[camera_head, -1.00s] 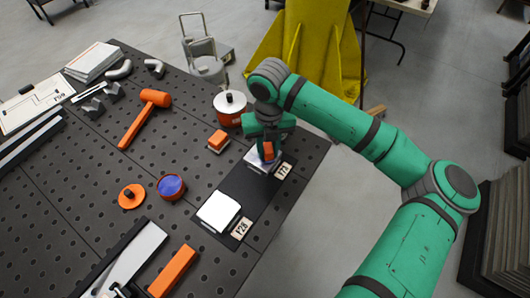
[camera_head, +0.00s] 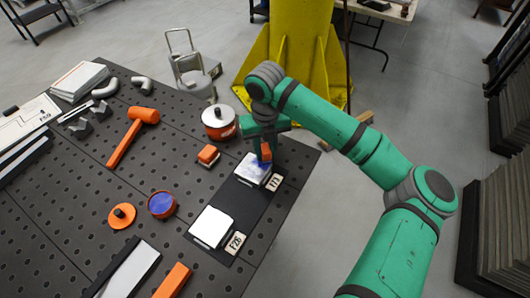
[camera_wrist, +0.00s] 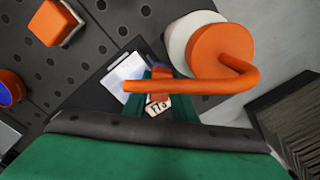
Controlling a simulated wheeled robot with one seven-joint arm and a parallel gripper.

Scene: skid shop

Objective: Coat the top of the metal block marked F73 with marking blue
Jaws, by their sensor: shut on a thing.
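The metal block marked F73 (camera_head: 250,170) lies on a dark mat with its tag (camera_head: 273,182) beside it. A blue patch shows on its top near my gripper; the rest looks pale. My gripper (camera_head: 264,143) is over the block's far right part, shut on a small orange applicator (camera_head: 266,153). Its lower end is at the block top; contact is unclear. In the wrist view the block (camera_wrist: 121,76) is partly hidden by my gripper. An open orange pot of marking blue (camera_head: 161,204) stands to the left, its orange lid (camera_head: 122,216) beside it.
A second block (camera_head: 212,227) with its own tag (camera_head: 235,243) lies nearer on the mat (camera_head: 246,202). An orange-and-white block (camera_head: 208,155) and a lidded pot (camera_head: 219,122) stand close left of my gripper. A mallet (camera_head: 130,137) lies farther left. The table's right edge is close.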

